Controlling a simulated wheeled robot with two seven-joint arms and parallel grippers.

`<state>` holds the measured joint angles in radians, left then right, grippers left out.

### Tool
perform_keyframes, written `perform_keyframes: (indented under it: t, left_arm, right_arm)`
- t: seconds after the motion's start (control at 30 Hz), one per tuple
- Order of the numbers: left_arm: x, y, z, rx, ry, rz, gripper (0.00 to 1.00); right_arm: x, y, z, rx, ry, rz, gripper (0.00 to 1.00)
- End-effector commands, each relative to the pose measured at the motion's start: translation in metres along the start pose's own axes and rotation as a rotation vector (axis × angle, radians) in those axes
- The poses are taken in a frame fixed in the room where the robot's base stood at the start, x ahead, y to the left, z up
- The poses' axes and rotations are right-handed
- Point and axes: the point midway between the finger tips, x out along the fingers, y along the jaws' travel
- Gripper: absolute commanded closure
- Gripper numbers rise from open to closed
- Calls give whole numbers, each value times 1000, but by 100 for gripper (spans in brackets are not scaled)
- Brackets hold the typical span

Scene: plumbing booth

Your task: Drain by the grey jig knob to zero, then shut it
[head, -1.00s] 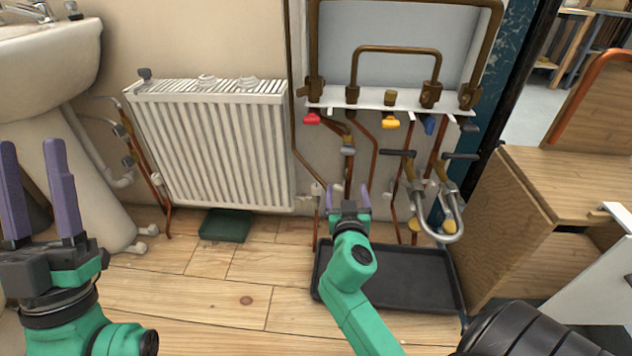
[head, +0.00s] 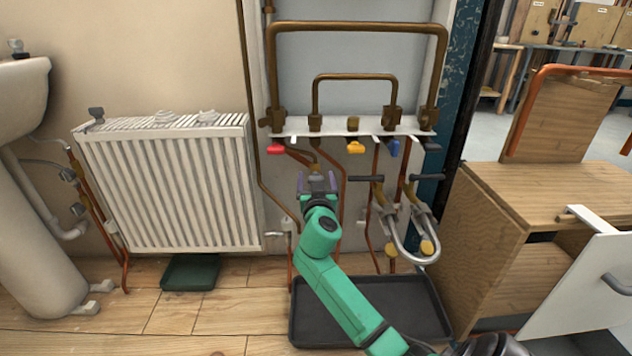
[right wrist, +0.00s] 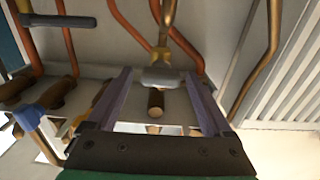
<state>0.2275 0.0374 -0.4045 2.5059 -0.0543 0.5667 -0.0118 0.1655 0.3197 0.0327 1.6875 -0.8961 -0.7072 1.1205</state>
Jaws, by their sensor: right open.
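The grey jig knob (right wrist: 162,78) shows in the right wrist view between the two purple fingers of my right gripper (right wrist: 158,82). The fingers are apart, one on each side of the knob, and I see no clear contact. In the head view my right gripper (head: 316,184) is open below the manifold, in front of the grey knob, which its fingers partly hide. My left gripper is out of view. I cannot make out any gauge reading.
Red (head: 276,149), yellow (head: 355,147) and blue (head: 394,148) handles hang under the white manifold rail (head: 290,126). Two dark lever handles and a silver hose loop (head: 400,250) are to the right. A black tray (head: 430,318) lies below; a radiator (head: 180,190) stands left.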

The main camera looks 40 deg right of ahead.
Motion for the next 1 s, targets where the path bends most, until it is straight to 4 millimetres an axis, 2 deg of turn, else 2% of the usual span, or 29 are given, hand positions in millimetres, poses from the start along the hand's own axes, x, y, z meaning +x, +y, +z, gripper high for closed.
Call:
perform_keyframes:
  t: [0.27,0.3,0.37,0.5,0.77,1.0]
  left_arm:
    - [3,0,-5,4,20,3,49]
    - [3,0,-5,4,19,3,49]
    - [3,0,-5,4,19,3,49]
    - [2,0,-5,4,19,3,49]
    - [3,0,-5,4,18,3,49]
    - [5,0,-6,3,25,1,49]
  right_arm:
    - [4,0,0,0,-1,0,15]
    - [4,0,0,0,-1,0,23]
    - [4,0,0,0,-1,0,46]
    - [4,0,0,0,-1,0,99]
    - [4,0,0,-16,-1,0,100]
    - [4,-1,0,-110,-1,1,100]
